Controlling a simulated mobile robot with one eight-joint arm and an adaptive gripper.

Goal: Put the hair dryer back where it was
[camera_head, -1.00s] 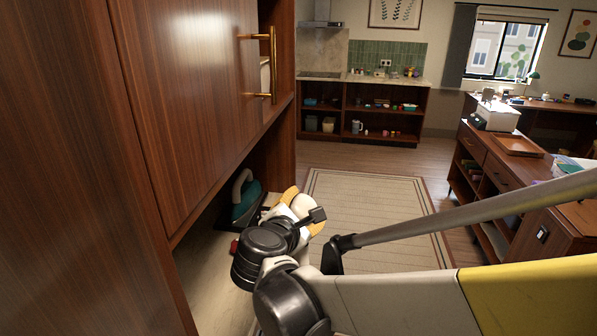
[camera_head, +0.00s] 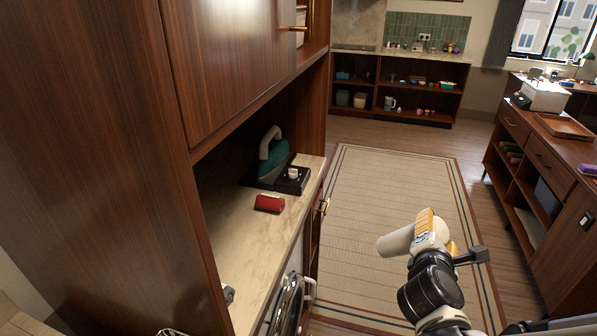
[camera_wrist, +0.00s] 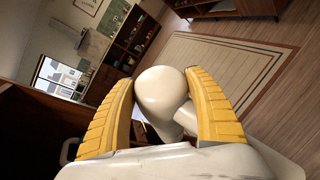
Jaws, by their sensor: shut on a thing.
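My gripper (camera_head: 427,226) is shut on the white hair dryer (camera_head: 396,243), out over the rug and to the right of the counter niche. In the wrist view, the dryer's rounded white body (camera_wrist: 161,97) sits between the two yellow fingers, with a second white part below it to the right. Part of the dryer is hidden by the fingers and my wrist.
The niche counter (camera_head: 245,235) holds a teal iron (camera_head: 274,160), a small black box with a white top (camera_head: 293,178) and a red item (camera_head: 269,203). The rug (camera_head: 375,190) is clear.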

